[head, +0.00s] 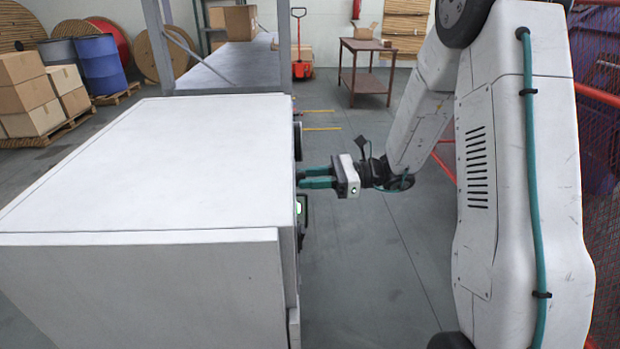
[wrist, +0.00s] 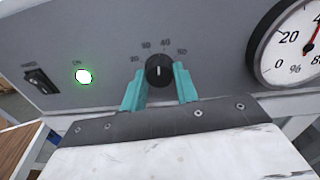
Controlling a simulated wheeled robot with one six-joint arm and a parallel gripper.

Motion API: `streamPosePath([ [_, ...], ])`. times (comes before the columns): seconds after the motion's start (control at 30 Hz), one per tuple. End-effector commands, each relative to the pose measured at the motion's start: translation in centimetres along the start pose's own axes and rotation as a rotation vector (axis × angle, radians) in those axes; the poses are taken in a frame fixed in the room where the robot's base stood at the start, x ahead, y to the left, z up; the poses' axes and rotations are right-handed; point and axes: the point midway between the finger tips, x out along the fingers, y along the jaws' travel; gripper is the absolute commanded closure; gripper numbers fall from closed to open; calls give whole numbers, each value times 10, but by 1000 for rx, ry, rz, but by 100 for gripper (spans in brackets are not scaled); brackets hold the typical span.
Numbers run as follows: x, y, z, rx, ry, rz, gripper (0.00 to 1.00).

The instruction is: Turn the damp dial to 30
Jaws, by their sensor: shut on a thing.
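The damp dial (wrist: 159,70) is a small black knob with a white pointer line on a grey panel, in the middle of the wrist view. Small blurred numbers arc over it, and the pointer stands about straight up, between the two upper numbers. My gripper (wrist: 159,88) has its teal fingers on either side of the knob and is shut on it. In the head view, my gripper (head: 301,177) reaches left to the side face of the white cabinet (head: 140,160); the dial is hidden there.
On the panel, a lit green lamp (wrist: 83,76) and a black switch (wrist: 40,81) lie left of the dial. A round white gauge (wrist: 292,45) is close on the right. In the head view, open floor (head: 365,270) lies between the cabinet and my arm.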

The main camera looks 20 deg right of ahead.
Motion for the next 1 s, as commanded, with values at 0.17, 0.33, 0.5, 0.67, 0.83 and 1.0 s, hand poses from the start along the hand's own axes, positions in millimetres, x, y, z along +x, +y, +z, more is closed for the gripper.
streamPosePath([
  [0.17, 0, -1, 0, -143, 8, -3, 93],
  [0.33, 0, -1, 0, -270, 13, -4, 93],
  [0.5, 0, -1, 1, -373, 17, -5, 93],
  [0.67, 0, -1, 1, -438, 20, -5, 93],
  [0.83, 0, -1, 1, -474, 22, -5, 93],
  [1.0, 0, -1, 1, -484, 22, -5, 93],
])
